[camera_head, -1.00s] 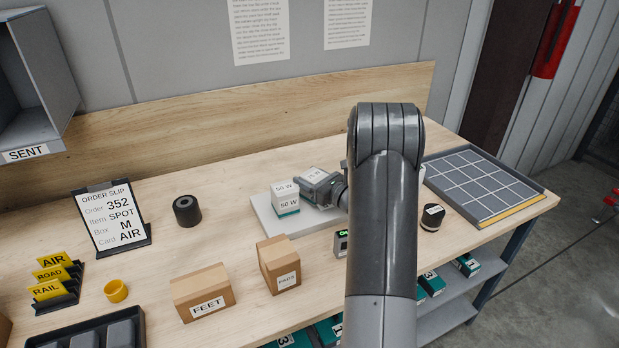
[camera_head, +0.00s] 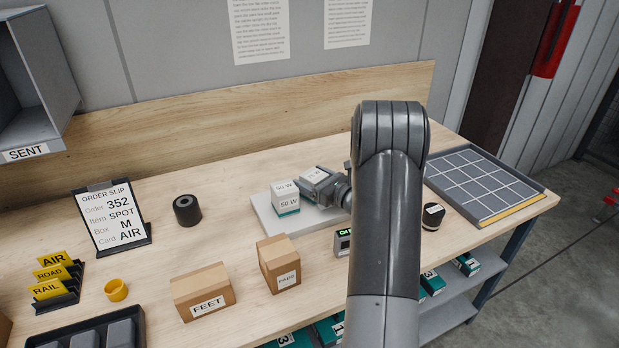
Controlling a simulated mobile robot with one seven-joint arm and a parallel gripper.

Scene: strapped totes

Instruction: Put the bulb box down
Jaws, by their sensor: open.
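The bulb box (camera_head: 286,199) is a small white carton with a teal base band, marked "50 W" on its top and front. It stands upright on a pale grey plate (camera_head: 268,226) on the table. My gripper (camera_head: 308,184) is just to the right of the box, at the end of my arm reaching in from the right. It is open, and the box stands free of a grip. Whether a finger still touches the box is hard to tell. The far fingertips are partly hidden by the gripper body.
Two cardboard boxes, one marked "FEET" (camera_head: 204,293), the other (camera_head: 279,264) beside it, stand in front. A black roll (camera_head: 187,210) and order slip stand (camera_head: 114,218) are left. A gridded tray (camera_head: 481,184) is right.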

